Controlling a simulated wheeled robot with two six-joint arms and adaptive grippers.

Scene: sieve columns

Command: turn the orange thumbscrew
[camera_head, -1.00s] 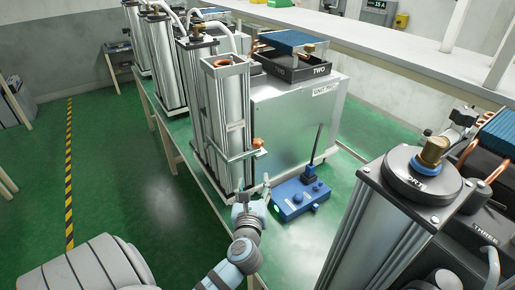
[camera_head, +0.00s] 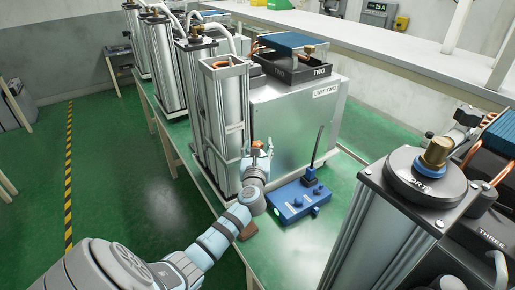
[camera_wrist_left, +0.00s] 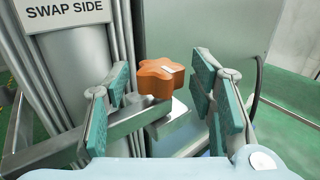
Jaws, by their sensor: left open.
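The orange thumbscrew (camera_wrist_left: 158,79) is a star-shaped knob on a metal clamp bar, in the middle of the left wrist view. In the head view it shows small (camera_head: 257,144) on the near side of the silver column (camera_head: 229,110). My left gripper (camera_head: 262,153) is raised at the column, and its teal-padded fingers (camera_wrist_left: 160,105) stand open on both sides of the thumbscrew. A gap shows between the knob and each pad, so the gripper does not hold it. My right gripper is not in view.
A blue control box (camera_head: 296,200) with a black antenna sits on the green bench just right of my left arm. A metal unit marked UNIT TWO (camera_head: 300,120) stands behind. Another column (camera_head: 380,220) rises at the right front. A SWAP SIDE label (camera_wrist_left: 65,12) is on the column.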

